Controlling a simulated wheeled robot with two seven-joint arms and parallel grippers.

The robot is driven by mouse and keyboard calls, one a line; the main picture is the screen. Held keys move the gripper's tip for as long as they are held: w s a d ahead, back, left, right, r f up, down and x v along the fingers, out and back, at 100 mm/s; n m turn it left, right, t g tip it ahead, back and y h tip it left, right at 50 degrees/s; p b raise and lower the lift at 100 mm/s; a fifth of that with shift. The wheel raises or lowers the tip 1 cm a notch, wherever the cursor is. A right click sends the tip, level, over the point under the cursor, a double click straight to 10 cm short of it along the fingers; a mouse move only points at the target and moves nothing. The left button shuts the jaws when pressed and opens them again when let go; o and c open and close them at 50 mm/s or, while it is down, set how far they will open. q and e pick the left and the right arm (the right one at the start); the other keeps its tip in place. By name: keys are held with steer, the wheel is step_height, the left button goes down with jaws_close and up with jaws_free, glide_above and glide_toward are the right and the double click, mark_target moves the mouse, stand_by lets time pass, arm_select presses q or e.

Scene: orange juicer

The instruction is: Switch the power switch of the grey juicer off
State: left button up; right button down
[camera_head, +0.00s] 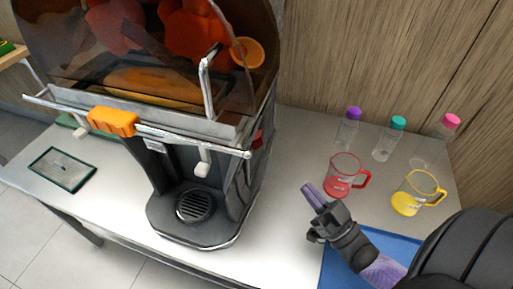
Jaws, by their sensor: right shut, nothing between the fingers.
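The grey juicer (238,200) stands upright on the table, with a tinted hood over its top. A small red part (257,138) shows on its right side; it may be the power switch, but it is too small to tell its position. My right gripper (311,193) is shut and empty above the table, to the right of the juicer and apart from it. Its purple fingers point up and left, toward the juicer's right side. My left gripper is not in view.
A red-rimmed jug (344,178) and a yellow-rimmed jug (411,198) stand right of the juicer. Behind them are bottles with purple (353,113), teal (398,123) and pink (451,121) caps. A blue mat (340,268) lies at front right. A dark-framed panel (62,170) lies left.

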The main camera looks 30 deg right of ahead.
steer(key=shift+t, duration=0.7)
steer(key=w+a+b, duration=0.1)
steer(key=w+b, duration=0.1)
steer(key=w, duration=0.2)
steer(key=w+b, duration=0.2)
steer(key=w, duration=0.3)
steer(key=w+a+b, duration=0.1)
steer(key=w+b, duration=0.1)
steer(key=w, duration=0.2)
steer(key=shift+w+a+r+b, duration=0.1)
steer(key=shift+w+a+b, duration=0.15)
steer(key=shift+a+b, duration=0.05)
steer(key=shift+r+p, duration=0.7)
steer(key=shift+s, duration=0.15)
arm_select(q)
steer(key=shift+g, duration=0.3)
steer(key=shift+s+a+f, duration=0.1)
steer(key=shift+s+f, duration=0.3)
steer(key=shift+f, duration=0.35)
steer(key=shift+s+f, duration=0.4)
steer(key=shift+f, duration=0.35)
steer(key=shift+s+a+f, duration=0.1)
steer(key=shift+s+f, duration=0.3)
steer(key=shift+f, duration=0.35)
arm_select(e)
glide_toward(259, 143)
steer(key=shift+v, duration=1.2)
